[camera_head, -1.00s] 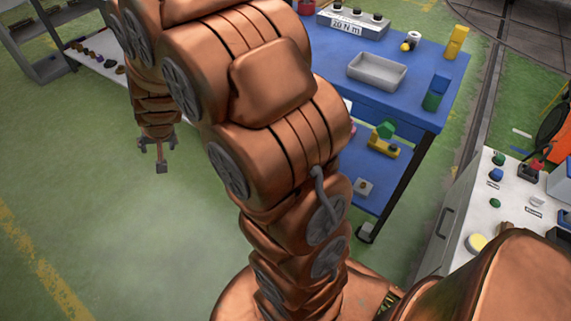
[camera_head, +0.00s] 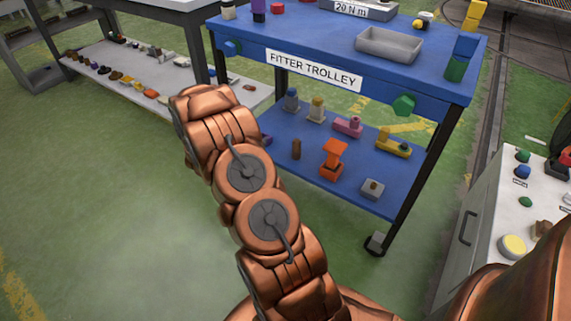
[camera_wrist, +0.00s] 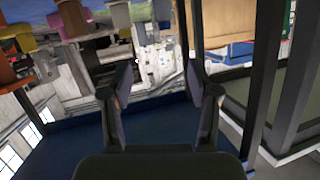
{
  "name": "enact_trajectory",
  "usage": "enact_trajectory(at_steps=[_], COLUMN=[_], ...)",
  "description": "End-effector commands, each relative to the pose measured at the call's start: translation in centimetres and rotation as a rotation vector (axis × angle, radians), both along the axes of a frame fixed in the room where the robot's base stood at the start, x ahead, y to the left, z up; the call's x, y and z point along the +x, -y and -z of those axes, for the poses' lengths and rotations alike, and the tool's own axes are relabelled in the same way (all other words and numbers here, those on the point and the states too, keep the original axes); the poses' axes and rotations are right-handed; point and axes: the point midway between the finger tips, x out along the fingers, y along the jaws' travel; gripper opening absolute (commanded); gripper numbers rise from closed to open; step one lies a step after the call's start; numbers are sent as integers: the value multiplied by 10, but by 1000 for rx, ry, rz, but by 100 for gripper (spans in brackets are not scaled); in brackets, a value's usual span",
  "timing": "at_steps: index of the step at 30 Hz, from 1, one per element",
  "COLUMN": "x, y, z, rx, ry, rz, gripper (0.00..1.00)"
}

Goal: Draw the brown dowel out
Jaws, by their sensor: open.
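A brown dowel (camera_head: 296,148) stands upright on the lower blue shelf of the trolley, left of an orange block-shaped part (camera_head: 333,158). I cannot tell whether its foot sits in a hole or on the shelf surface. My gripper (camera_wrist: 160,95) shows in the wrist view with its two dark fingers spread wide and nothing between them. In the head view my gripper is hidden behind my arm, near the trolley's left side. In the wrist view several coloured parts crowd the upper left, and I cannot surely pick out the dowel there.
The blue fitter trolley (camera_head: 345,82) has a top shelf with a grey tray (camera_head: 389,44). Its lower shelf also holds pink (camera_head: 347,126), yellow (camera_head: 393,143) and grey (camera_head: 372,188) parts. A white shelf with small items is at left. Green floor at left is clear.

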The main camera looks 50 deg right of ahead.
Motion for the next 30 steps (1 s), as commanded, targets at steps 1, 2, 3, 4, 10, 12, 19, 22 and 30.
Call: enact_trajectory(at_steps=[1, 2, 3, 4, 10, 12, 19, 22, 30], x=[-16, -25, -36, -44, -82, -90, -95, -94, -94], y=[12, 19, 26, 32, 51, 54, 64, 74, 105], z=[27, 34, 41, 46, 66, 69, 68, 68, 69], rx=[-45, -74, -113, -140, -276, -299, -322, -323, -323], ry=[-15, -21, -28, -34, -69, -77, -81, -79, -82], rz=[41, 64, 92, 112, 201, 215, 229, 229, 229], gripper=[60, 60, 60, 60, 60, 60, 60, 60, 60])
